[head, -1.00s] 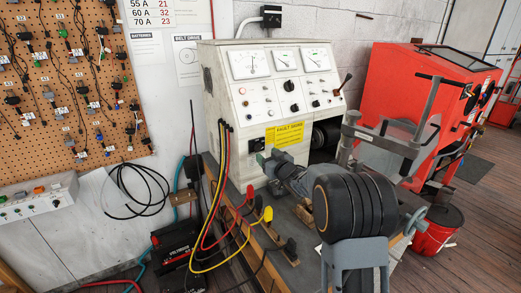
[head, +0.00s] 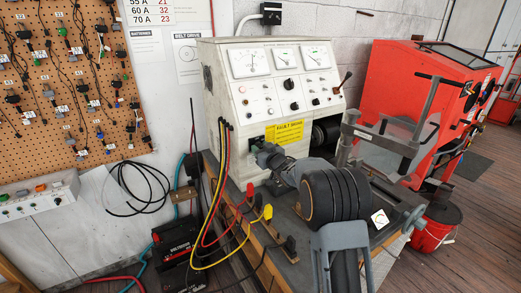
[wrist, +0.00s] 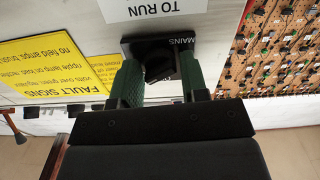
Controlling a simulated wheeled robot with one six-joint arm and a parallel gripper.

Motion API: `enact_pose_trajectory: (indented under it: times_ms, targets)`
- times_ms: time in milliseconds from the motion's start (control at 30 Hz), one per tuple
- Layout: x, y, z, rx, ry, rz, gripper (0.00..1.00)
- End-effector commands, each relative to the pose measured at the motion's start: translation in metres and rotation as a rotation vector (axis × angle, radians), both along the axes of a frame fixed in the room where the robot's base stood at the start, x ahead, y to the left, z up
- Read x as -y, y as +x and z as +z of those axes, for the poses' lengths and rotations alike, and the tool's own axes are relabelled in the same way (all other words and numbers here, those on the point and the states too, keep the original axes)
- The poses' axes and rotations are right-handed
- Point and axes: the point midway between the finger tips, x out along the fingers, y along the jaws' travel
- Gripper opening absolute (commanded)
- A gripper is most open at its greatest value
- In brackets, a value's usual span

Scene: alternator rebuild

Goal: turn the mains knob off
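The mains knob (wrist: 159,62) is black, on a black square plate marked MAINS in the wrist view. It sits between the two green finger pads of my gripper (wrist: 160,78). The fingers stand apart on either side of the knob, and I see no clear grip on it; contact is hard to judge. In the head view my gripper (head: 266,154) is at the lower front of the cream test bench (head: 222,85), left of and below the yellow sign. There it hides most of the knob and its plate.
The yellow FAULT SIGNS label (head: 285,132) is beside the gripper. Red, black and yellow cables (head: 222,190) hang just left of it. A clamp stand (head: 350,140) and a red cabinet (head: 400,80) stand to the right. A pegboard (head: 70,80) hangs at left.

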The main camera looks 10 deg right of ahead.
Motion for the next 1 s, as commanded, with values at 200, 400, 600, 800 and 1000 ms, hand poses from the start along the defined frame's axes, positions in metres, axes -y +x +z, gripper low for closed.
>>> enact_pose_trajectory:
  times_ms: [200,400,600,800,1000]
  targets:
    - [0.0,-0.0001,0.0001,0.0,0.0,0.0,0.19]
    - [0.0,-0.0001,-0.0003,0.001,-0.004,0.0,0.12]
    - [0.0,0.0,-0.0023,0.019,-0.053,0.0,0.12]
    - [0.0,0.0003,-0.0047,0.064,-0.183,0.001,0.12]
    - [0.0,0.0003,-0.0049,0.122,-0.362,0.0,0.12]
